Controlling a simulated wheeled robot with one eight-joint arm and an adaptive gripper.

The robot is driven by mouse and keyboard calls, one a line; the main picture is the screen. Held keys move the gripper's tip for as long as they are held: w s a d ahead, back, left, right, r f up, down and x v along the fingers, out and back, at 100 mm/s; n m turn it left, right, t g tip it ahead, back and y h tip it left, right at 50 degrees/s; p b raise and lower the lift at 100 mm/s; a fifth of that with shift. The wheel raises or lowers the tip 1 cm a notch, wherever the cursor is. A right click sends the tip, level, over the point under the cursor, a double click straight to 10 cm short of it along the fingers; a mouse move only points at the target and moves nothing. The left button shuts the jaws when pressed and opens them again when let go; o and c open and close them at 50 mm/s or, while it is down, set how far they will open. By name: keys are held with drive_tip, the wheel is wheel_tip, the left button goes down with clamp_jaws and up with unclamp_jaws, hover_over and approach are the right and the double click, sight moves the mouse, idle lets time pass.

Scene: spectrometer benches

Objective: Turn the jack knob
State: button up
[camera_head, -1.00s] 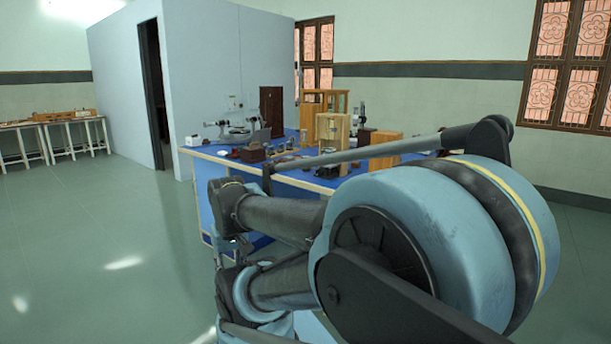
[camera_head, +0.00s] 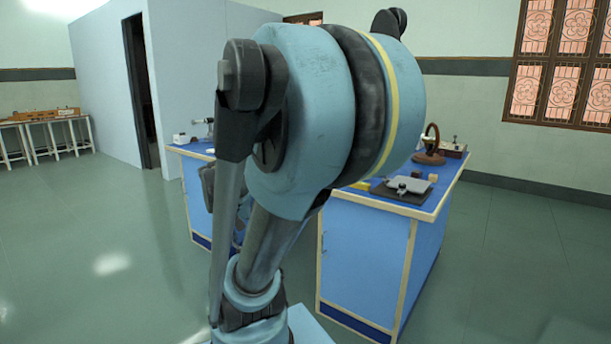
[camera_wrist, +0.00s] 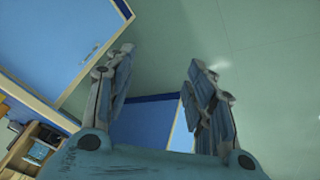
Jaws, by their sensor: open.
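A low dark and grey device (camera_head: 408,187) with a flat plate on top, possibly the jack, sits near the front edge of the blue bench (camera_head: 365,260) in the head view. It is too small there for me to make out its knob for certain. My gripper (camera_wrist: 160,62) shows in the wrist view with its two fingers spread wide and nothing between them. It is over the green floor beside blue bench panels, apart from the device. In the head view my arm hides the gripper's fingertips and the middle of the bench.
A brown wheel-shaped stand (camera_head: 430,150) is behind the device on the bench. A small boxed instrument (camera_head: 453,150) is next to it. A blue cabinet panel (camera_wrist: 55,45) fills the wrist view's upper left. Open green floor (camera_head: 500,265) lies right of the bench.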

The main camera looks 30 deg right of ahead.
drive_tip(key=w+d+r+m+t+h, duration=0.2)
drive_tip(key=w+d+m+h, duration=0.35)
drive_tip(key=w+d, duration=0.75)
drive_tip(key=w+d+r+m+t+h, duration=0.2)
drive_tip(key=w+d+m+h, duration=0.4)
drive_tip(key=w+d, duration=0.7)
drive_tip(key=shift+n+h, duration=0.45)
drive_tip(key=shift+h, duration=0.2)
drive_tip(key=x, duration=1.7)
drive_tip(key=shift+d+f, duration=0.3)
drive_tip(key=c, duration=1.1)
